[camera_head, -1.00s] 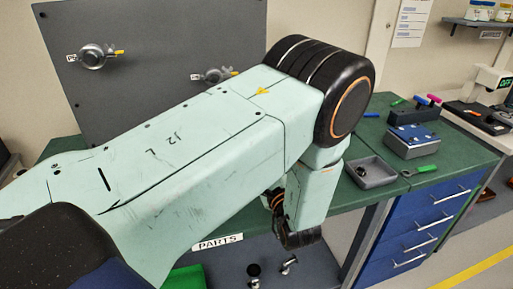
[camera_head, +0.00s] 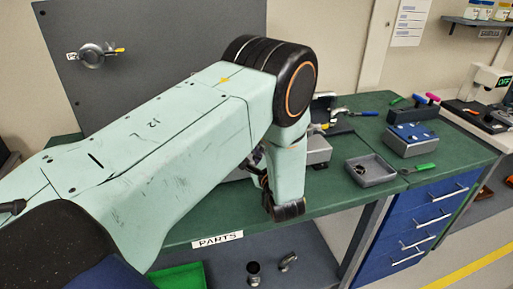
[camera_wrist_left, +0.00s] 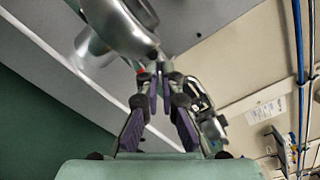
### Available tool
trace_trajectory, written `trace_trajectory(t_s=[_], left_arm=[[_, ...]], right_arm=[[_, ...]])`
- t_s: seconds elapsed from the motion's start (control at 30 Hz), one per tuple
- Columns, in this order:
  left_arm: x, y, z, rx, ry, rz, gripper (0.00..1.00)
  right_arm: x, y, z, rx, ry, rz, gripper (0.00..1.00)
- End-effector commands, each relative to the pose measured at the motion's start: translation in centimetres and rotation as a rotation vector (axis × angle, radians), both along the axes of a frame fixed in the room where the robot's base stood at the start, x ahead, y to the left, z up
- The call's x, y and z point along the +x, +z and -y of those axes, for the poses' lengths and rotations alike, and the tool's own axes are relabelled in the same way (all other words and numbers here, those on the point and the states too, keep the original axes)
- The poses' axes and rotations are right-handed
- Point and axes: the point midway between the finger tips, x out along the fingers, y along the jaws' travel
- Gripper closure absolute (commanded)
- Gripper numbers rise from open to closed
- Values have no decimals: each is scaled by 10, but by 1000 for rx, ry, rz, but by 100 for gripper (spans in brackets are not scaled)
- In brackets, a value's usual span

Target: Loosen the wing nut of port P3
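One port (camera_head: 92,54) with a metal flange and a yellow-tipped part shows on the grey panel (camera_head: 180,25) at the left in the head view. Its tag is too small to read surely. A second metal fitting (camera_wrist_left: 205,115) lies right of the fingers. My right gripper is not in view.
The green bench (camera_head: 345,205) holds a grey tray (camera_head: 371,171) with small parts inside, a blue-topped box (camera_head: 411,135) and a green-handled tool (camera_head: 420,168). A metal fitting (camera_head: 254,273) stands on the lower shelf. The bench front near the tray is clear.

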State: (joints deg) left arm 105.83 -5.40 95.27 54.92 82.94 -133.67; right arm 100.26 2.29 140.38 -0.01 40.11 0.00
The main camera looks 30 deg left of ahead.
Motion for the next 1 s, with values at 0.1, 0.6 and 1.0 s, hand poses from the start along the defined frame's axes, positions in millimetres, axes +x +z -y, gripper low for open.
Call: trace_trajectory(t_s=[0.1,0.6,1.0], left_arm=[[-1,-2,-1,-3,2,-5,100],[-1,-3,0,-34,0,29,100],[0,-1,1,-231,-1,257,100]], right_arm=[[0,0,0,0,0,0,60],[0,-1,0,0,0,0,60],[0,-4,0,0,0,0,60]])
